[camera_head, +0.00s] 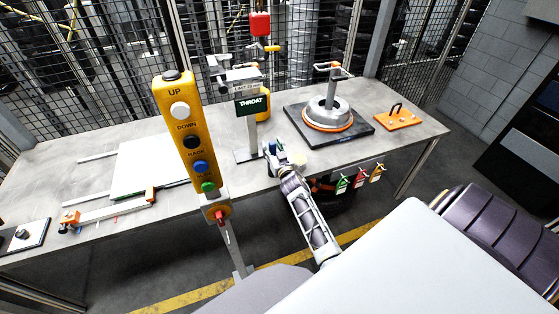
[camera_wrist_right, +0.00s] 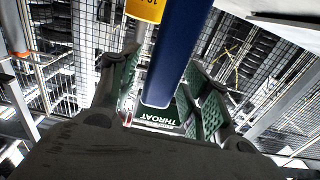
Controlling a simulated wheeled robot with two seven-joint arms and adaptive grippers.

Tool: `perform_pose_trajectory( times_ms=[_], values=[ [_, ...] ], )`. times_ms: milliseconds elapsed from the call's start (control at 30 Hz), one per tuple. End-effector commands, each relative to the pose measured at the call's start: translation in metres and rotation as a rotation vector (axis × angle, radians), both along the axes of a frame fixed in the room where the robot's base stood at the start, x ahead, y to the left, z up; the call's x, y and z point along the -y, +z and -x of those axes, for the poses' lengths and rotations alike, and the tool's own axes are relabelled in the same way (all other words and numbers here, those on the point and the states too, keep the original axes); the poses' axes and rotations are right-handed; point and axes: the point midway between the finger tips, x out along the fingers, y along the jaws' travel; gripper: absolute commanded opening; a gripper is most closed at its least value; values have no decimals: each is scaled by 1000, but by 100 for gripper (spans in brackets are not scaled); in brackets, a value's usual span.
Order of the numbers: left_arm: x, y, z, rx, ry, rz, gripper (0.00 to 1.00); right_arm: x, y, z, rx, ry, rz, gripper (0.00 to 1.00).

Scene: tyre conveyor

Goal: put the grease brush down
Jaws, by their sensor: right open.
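A long blue bar (camera_wrist_right: 178,50), which looks like the grease brush's handle, runs between the green-padded fingers of my right gripper (camera_wrist_right: 165,88) in the right wrist view. The fingers are apart on either side of it. I cannot tell whether either pad touches it. In the head view my right gripper (camera_head: 277,158) is at the bench's front edge, just right of the THROAT stand's foot, with a bit of blue (camera_head: 272,146) at its tip. The brush's bristles are not seen. My left gripper is not in view.
The grey bench (camera_head: 330,155) holds the THROAT sign (camera_head: 252,104) on its stand, a black plate (camera_head: 360,128) with a round metal fixture, and an orange plate (camera_head: 398,119). A yellow button pendant (camera_head: 182,108) stands in front. Coloured tags (camera_head: 360,177) hang at the front edge.

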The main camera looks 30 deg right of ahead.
Motion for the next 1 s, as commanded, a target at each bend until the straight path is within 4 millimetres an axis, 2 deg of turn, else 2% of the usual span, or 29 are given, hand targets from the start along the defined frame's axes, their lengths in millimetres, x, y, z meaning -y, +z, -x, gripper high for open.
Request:
perform_pose_trajectory(
  times_ms=[267,1000],
  values=[
    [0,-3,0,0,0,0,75,-3,-2,11,-1,0,1,47],
    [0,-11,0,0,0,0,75,-16,-6,73,-1,0,1,47]
  ],
)
